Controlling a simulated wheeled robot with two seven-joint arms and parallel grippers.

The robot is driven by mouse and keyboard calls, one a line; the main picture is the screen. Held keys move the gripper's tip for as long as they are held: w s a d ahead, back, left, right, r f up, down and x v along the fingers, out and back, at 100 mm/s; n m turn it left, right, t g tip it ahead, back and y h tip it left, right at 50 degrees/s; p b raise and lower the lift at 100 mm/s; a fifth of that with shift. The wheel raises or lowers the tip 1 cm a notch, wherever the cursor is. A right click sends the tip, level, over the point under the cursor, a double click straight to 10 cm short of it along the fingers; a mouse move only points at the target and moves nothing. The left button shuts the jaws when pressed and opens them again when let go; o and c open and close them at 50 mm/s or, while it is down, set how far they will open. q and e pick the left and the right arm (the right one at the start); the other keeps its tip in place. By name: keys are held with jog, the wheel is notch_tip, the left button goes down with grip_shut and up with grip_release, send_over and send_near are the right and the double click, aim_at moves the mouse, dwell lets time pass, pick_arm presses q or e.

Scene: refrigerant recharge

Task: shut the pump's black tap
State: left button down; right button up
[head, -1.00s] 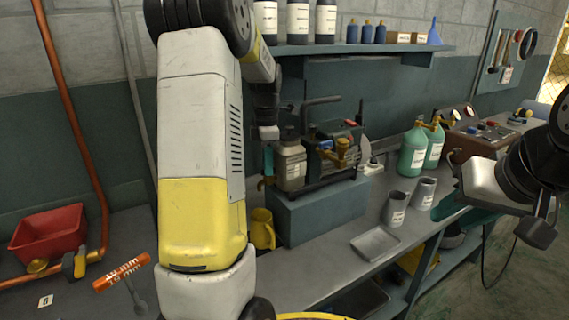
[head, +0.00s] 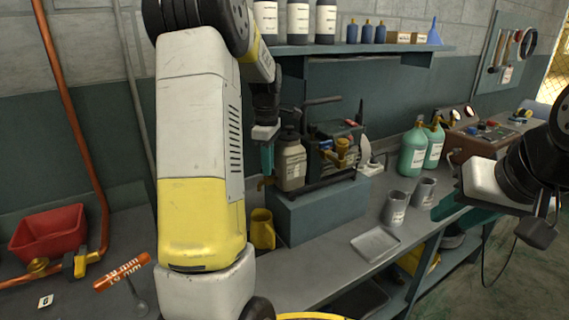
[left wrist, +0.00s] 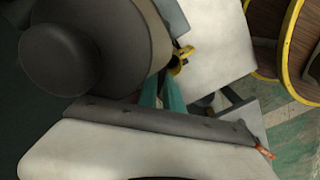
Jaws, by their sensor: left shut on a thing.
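The dark pump (head: 335,150), with brass fittings and a pale-labelled bottle (head: 292,165) at its left, stands on a blue-grey block (head: 320,212). My left gripper (head: 267,160) points down at the pump's left end, beside the bottle, its teal fingers just above a small brass spout (head: 264,184). The fingers also show in the left wrist view (left wrist: 162,97), close together. They are shut at the place of the pump's black tap, which they hide. My right gripper (head: 462,208) is apart from the pump at the right; its opening is unclear.
A yellow jug (head: 262,230) stands below the spout, left of the block. Grey cups (head: 395,208) and a shallow tray (head: 375,244) are to the right, with green bottles (head: 412,152) behind. A red bin (head: 48,235) is at far left. A shelf (head: 360,48) hangs above.

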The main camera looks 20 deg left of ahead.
dwell(0.3)
pick_arm(q)
jog(key=shift+m, duration=4.3)
jog(key=c, duration=1.4)
grip_release()
